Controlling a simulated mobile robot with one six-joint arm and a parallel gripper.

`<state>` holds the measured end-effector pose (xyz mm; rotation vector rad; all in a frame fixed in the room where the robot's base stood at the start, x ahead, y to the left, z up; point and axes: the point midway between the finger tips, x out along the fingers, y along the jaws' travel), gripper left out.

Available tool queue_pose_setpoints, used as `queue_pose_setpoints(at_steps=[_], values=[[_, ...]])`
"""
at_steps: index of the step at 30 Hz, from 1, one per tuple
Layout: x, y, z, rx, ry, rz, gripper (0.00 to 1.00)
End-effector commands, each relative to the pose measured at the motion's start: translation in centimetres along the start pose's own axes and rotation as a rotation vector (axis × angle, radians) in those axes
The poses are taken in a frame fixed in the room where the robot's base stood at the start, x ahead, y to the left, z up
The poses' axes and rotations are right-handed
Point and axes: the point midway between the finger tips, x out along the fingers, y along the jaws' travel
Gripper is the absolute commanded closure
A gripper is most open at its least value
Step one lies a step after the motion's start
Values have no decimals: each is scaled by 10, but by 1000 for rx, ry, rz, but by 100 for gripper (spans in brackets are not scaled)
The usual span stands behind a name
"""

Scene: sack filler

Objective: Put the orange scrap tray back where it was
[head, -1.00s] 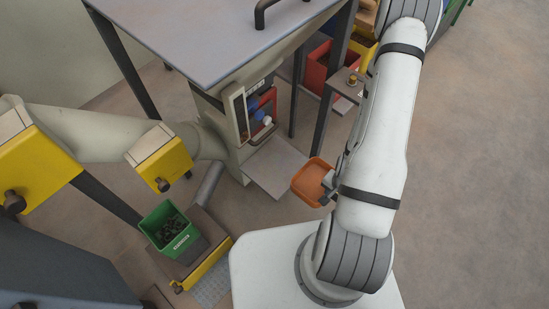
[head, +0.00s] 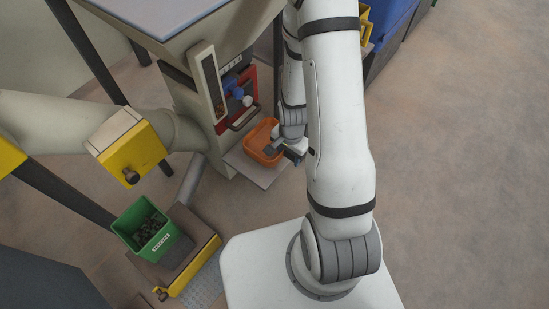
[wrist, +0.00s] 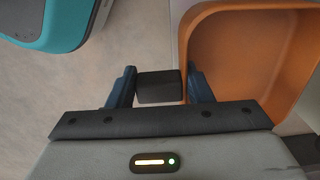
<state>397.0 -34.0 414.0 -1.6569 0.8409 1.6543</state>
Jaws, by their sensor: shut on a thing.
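The orange scrap tray (head: 262,141) is a shallow, open box with rounded corners. In the head view it appears over the pale grey plate (head: 249,171) at the foot of the filling machine; I cannot tell whether it touches the plate. My gripper (head: 293,151) is at the tray's right side. In the wrist view the tray (wrist: 240,55) fills the upper right, and its inside looks empty. There my gripper (wrist: 160,88) is shut on a dark block-like grip (wrist: 158,86) beside the tray wall. The join between grip and tray is hidden.
The filling machine (head: 205,85) with its red-framed panel stands just behind the tray. A green bin (head: 152,232) with dark lumps sits at lower left. A yellow-ended beige duct (head: 130,150) is on the left. Open floor (head: 460,150) lies to the right. A teal-edged object (wrist: 80,28) shows in the wrist view.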

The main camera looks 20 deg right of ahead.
Motion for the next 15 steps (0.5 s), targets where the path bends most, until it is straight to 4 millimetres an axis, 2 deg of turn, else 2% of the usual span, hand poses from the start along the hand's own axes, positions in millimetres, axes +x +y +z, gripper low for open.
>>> queue_pose_setpoints(at_steps=[1,3,7,9,15], values=[[3,-14,0,-6,2,-3,86],[3,-31,0,-6,3,-3,86],[3,-55,0,-3,2,-2,86],[15,-52,0,1,-1,2,86],[26,-52,-1,1,0,0,86]])
